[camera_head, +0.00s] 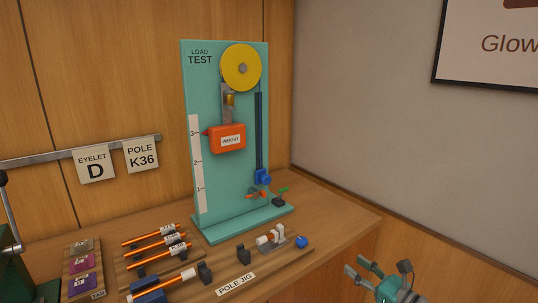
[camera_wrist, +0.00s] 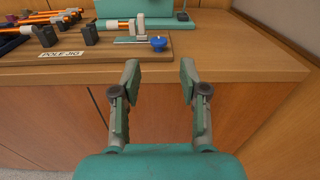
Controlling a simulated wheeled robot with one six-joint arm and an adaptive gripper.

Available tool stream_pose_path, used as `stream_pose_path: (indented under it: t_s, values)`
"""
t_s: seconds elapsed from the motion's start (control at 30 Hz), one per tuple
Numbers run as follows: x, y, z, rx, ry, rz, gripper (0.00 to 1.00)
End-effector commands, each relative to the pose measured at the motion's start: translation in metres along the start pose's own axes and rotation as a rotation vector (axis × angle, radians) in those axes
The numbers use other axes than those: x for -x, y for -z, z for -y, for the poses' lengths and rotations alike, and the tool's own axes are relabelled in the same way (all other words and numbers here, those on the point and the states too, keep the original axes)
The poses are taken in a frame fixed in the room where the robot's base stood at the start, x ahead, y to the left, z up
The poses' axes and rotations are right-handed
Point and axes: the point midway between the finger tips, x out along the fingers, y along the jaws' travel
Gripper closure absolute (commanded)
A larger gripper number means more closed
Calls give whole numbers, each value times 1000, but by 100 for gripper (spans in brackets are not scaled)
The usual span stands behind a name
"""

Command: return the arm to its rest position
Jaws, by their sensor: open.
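My gripper (camera_head: 367,279) shows at the bottom right of the head view, beyond the right end of the wooden bench. In the wrist view my gripper (camera_wrist: 158,83) points at the bench front, with its two fingers spread apart and nothing between them. The fingers appear clear of the bench and of the things on it. Most of my arm is outside the head view.
The bench (camera_head: 345,222) carries a teal load test stand (camera_head: 225,185) with an orange weight (camera_head: 228,138), a pole jig (camera_head: 262,262) with a blue knob (camera_head: 301,242), and several orange poles (camera_head: 150,239). A framed sign (camera_head: 490,45) hangs on the right wall.

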Motion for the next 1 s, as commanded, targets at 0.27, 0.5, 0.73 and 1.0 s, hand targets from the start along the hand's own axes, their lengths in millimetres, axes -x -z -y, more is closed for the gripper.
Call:
stream_pose_path:
  t_s: [0.27, 0.5, 0.73, 1.0]
  values:
    - [9, 37, -18, 96, 53, -42, 56]
    - [29, 85, -44, 250, 121, -115, 56]
    - [72, 150, -91, 530, 196, -256, 56]
    - [141, 203, -151, 921, 220, -452, 56]
